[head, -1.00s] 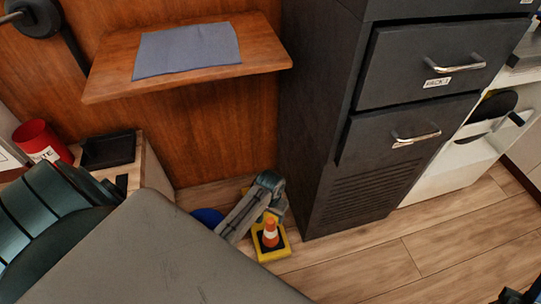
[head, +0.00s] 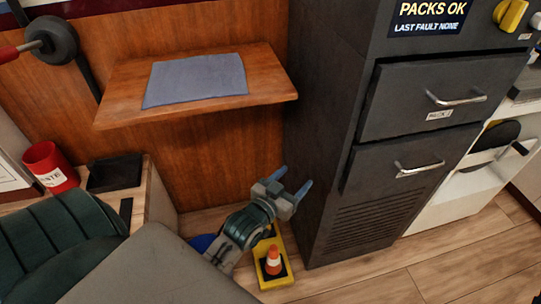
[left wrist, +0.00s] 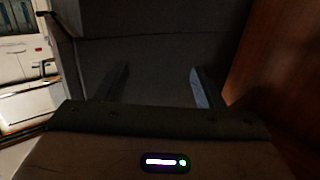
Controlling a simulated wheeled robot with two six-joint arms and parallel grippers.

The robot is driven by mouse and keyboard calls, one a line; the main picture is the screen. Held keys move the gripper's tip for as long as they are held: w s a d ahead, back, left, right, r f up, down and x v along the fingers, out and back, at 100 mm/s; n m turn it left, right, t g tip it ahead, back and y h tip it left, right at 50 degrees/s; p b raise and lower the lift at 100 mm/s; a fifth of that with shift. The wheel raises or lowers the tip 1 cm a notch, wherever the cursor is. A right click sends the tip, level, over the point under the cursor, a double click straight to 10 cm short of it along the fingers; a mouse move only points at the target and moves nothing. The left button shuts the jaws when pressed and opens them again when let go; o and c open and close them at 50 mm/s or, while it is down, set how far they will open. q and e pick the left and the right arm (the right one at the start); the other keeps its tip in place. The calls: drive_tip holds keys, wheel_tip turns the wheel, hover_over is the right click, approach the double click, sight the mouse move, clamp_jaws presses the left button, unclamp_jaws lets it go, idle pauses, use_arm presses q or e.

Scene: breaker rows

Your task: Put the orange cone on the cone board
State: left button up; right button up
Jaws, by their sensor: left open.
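The orange cone (head: 273,260) with a white band stands upright on its dark base on the yellow cone board (head: 279,281), on the floor in the head view. The board lies left of the dark cabinet. My left gripper (head: 291,186) is open and empty, raised above the board, its fingers pointing up towards the cabinet side. My left arm hides part of the board's far end. In the left wrist view the two fingers (left wrist: 158,84) are apart with nothing between them, facing a dark surface. My right gripper is not in view.
The dark cabinet (head: 335,195) with drawers stands close right of my left gripper. A wooden shelf (head: 270,84) with a grey-blue cloth (head: 195,80) juts out above. A red bin (head: 52,168) and black tray (head: 114,174) sit at left. Floor at lower right is clear.

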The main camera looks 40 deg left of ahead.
use_arm(q)
drive_tip(key=s+r+t, duration=0.4)
drive_tip(key=s+r, duration=0.1)
drive_tip(key=r, duration=0.4)
drive_tip(key=s+d+r+m+t+h, duration=0.1)
drive_tip(key=s+r+t, duration=0.3)
drive_tip(key=r, duration=0.6)
drive_tip(key=shift+s+r, duration=0.3)
drive_tip(key=shift+s, duration=0.85)
